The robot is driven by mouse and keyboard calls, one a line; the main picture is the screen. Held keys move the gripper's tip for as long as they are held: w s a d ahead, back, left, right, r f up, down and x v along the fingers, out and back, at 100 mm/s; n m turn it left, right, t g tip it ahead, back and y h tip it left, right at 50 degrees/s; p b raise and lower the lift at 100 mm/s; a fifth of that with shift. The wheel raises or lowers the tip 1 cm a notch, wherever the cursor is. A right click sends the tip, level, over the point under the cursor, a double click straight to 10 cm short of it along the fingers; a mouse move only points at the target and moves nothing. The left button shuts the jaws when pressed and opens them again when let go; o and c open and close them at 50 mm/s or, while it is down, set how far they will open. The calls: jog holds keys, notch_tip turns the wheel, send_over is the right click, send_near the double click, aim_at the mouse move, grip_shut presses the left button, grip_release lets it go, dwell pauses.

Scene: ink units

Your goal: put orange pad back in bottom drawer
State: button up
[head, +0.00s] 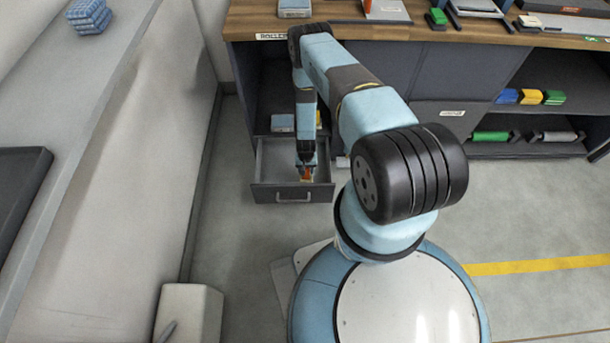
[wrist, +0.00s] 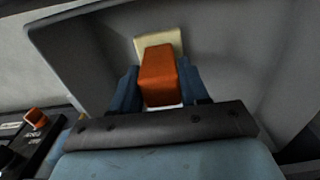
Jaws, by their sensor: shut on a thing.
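The orange pad (wrist: 159,74) is between the two blue fingers of my gripper (wrist: 160,88) in the wrist view, with a pale cream part at its far end. My gripper is shut on it. In the head view my gripper (head: 306,172) points down into the open bottom drawer (head: 275,185), and a bit of orange shows at its tip. The grey drawer walls surround the pad in the wrist view. I cannot tell whether the pad touches the drawer floor.
The workbench top (head: 350,28) holds several items. Blue and yellow pads (head: 530,97) and rollers (head: 555,136) lie on shelves at right. Light blue boxes (head: 282,123) sit behind the drawer. A white wall ledge (head: 120,130) runs along the left. The floor at right is clear.

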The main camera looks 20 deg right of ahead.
jog(key=shift+f, duration=2.05)
jog(key=shift+f, duration=0.1)
jog(key=o, duration=0.9)
jog(key=shift+o, duration=0.2)
notch_tip(320, 180, up, 12)
jog(key=shift+r, duration=0.1)
